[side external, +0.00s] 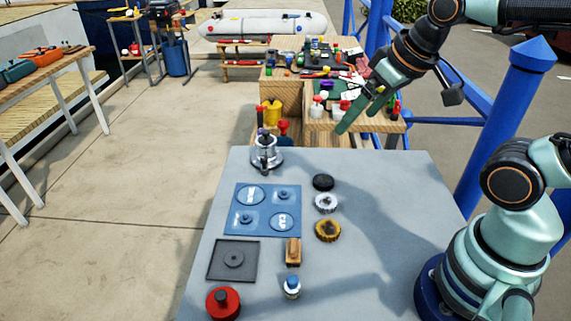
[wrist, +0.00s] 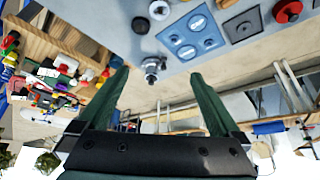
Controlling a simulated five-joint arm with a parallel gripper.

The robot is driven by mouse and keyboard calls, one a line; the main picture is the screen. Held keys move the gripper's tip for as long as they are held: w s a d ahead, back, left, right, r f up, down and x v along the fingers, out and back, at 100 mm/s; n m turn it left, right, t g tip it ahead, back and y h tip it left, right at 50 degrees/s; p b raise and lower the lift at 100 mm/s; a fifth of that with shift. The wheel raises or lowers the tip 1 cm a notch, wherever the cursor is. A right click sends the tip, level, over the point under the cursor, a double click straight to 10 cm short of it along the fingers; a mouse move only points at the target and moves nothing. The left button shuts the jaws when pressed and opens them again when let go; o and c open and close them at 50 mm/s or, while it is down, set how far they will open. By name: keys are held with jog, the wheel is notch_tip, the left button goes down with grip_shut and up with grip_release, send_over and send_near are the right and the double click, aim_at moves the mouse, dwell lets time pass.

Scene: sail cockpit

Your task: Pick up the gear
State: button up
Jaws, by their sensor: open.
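Two toothed, gear-like discs lie on the grey table: a silver gear (side external: 326,202) and a brass-coloured gear (side external: 328,230) just in front of it. I cannot tell which one is meant. A smaller black round piece (side external: 323,182) lies behind them. In the wrist view the silver gear (wrist: 159,9) is at the top edge, with the black piece (wrist: 141,25) beside it. My gripper (side external: 358,112) is open and empty, held high above the table's far edge, well away from the gears. Its two green fingers (wrist: 158,77) are spread wide in the wrist view.
On the grey table (side external: 385,275) stand a silver fitting (side external: 266,152), a blue plate (side external: 238,212) with round fittings, a dark square plate (side external: 218,262), a red knob (side external: 222,303), a wooden block (side external: 293,252) and a blue-capped piece (side external: 291,287). The table right of the gears is clear.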

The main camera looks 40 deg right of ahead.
jog(key=w+a+f+n+g, duration=0.1)
jog(key=a+f+n+g, duration=0.2)
jog(key=f+n, duration=0.45)
jog(key=n+g, duration=0.3)
jog(key=n, duration=0.5)
send_over(328, 228)
jog(key=f, duration=1.2)
jog(key=shift+s+a, duration=0.1)
jog(key=shift+a, duration=0.15)
jog(key=shift+d+f, duration=0.15)
jog(key=shift+f, duration=0.8)
jog(key=shift+d+f, duration=0.1)
jog(key=shift+f, duration=1.65)
jog(key=shift+c, duration=0.3)
jog(key=c, duration=1.5)
